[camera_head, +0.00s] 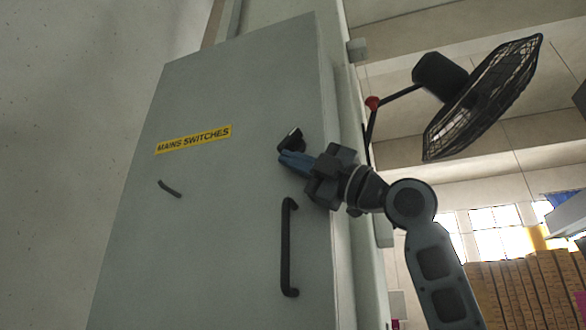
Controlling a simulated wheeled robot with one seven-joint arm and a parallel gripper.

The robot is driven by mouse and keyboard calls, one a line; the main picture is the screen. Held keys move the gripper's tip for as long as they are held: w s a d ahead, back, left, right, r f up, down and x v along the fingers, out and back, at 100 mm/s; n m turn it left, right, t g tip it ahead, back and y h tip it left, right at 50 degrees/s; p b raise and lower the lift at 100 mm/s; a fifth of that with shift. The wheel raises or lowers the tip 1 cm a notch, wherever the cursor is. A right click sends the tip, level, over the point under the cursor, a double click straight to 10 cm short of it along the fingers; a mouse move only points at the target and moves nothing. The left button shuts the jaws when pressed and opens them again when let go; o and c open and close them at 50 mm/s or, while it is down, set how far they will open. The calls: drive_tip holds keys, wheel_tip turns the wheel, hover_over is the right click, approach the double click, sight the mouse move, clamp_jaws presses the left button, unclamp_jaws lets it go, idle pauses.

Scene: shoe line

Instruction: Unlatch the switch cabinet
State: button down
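The switch cabinet (235,95) is a tall grey cabinet with a yellow "MAINS SWITCHES" label (193,139). Its door looks closed. A small black latch knob (291,139) sits near the door's right edge. A long black vertical pull handle (287,247) is below it. My gripper (289,160) reaches in from the right, with its blue fingertips just below the knob. I cannot tell whether the fingers touch the knob, or whether they are open or shut. The gripper body may hide part of the knob's lower side.
A short dark bar (170,188) sticks out left of the middle of the door. Stacked brown boxes (525,290) stand at the lower right. The space before the door's left part is clear.

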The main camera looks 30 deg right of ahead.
drive_tip(key=shift+w+a, duration=0.2)
drive_tip(key=shift+w, duration=0.1)
idle(0.4)
drive_tip(key=shift+f+b, duration=0.1)
drive_tip(key=shift+b, duration=0.2)
